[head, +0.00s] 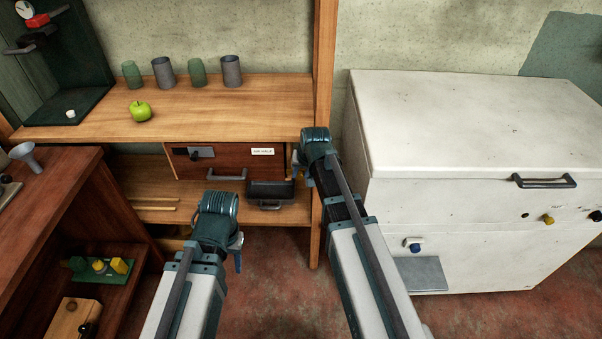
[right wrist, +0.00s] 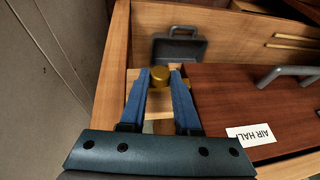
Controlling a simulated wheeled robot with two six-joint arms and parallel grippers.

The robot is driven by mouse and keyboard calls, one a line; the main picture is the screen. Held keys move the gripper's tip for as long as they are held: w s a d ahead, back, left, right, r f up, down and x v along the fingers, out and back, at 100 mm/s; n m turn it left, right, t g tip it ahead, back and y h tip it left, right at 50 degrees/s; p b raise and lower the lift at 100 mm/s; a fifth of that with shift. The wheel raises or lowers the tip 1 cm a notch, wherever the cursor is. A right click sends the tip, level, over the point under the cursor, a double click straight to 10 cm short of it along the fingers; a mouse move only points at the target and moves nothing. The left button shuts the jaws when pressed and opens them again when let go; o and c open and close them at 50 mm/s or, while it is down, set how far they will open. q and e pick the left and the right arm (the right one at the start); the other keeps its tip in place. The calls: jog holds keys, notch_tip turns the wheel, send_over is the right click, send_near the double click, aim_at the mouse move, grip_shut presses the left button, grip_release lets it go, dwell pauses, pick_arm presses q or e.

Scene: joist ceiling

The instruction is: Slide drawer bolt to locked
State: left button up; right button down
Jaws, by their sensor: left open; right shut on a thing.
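The wooden drawer (head: 225,162) sits under the worktop, with a grey handle and a white label (head: 263,151). A grey plate with a dark knob (head: 197,153) is at the upper left of its front. My right gripper (head: 299,168) is at the drawer's right end. In the right wrist view its blue fingers are shut on a brass knob (right wrist: 160,76) beside the end of the drawer front (right wrist: 240,95). In the head view that knob is hidden by the gripper. My left gripper (head: 238,252) is open and empty, below and in front of the drawer.
A wooden post (head: 324,100) and a white chest (head: 450,135) stand to the right. A green apple (head: 140,111) and several cups are on the worktop. Floor shows clear between my arms.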

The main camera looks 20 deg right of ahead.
aim_at(290, 172)
jog(key=a, duration=0.1)
jog(key=w+a, duration=0.1)
jog(key=a, duration=0.1)
jog(key=shift+a, duration=0.2)
jog(key=c, duration=0.6)
grip_release()
jog(key=p+v, duration=1.2)
jog(key=v, duration=0.1)
jog(key=shift+s+r+p, duration=0.2)
jog(key=shift+r+p, duration=0.1)
jog(key=shift+r, duration=0.05)
